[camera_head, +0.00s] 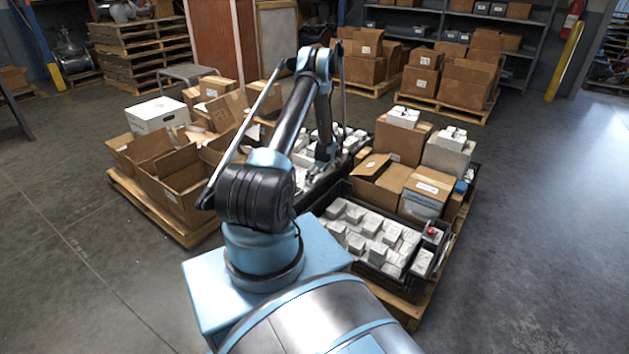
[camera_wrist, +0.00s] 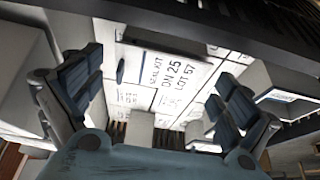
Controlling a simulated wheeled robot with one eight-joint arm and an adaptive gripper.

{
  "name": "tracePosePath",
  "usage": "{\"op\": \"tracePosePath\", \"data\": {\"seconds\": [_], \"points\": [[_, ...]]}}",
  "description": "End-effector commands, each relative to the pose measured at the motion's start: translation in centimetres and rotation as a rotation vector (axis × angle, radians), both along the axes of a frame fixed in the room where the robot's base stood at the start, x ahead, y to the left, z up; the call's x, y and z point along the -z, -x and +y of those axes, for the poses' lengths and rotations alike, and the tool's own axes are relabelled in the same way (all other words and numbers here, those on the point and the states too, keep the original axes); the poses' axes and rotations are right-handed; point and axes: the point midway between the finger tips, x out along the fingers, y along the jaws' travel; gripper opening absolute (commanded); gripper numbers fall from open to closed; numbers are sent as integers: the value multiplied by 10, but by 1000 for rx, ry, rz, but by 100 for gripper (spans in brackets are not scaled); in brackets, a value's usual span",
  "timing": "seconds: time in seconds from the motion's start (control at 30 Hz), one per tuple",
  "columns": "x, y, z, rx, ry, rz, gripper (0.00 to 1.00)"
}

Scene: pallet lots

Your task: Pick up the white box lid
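In the wrist view, a white flat panel (camera_wrist: 165,75) with black print reading "DN 25" and "LOT 57" lies between my fingers. I cannot tell whether it is a lid or a box top. My gripper (camera_wrist: 162,88) is open, one dark padded finger on each side, with no clear contact. In the head view, my gripper (camera_head: 325,152) is low over the middle crate, partly hidden by my arm. A white box (camera_head: 157,115) with a closed top stands on the left pallet, away from my gripper.
The black crate (camera_head: 312,190) under my gripper holds several small white boxes. Another crate (camera_head: 349,187) of white boxes is at the right. Open brown cartons (camera_head: 180,180) fill the left pallet. Stacked cartons (camera_head: 403,138) stand on the right pallet. The floor at far right (camera_head: 540,220) is clear.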

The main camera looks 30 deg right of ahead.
Motion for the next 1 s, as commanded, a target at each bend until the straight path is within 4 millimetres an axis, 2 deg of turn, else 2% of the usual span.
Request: {"op": "tracePosePath", "data": {"seconds": [0.03, 0.1, 0.57, 1.0], "points": [[0, 0, 0, 0, 0, 0, 78], [0, 0, 0, 0, 0, 0, 68], [-6, 0, 0, 0, 0, 0, 65], [-71, 0, 0, 0, 0, 0, 65]]}}
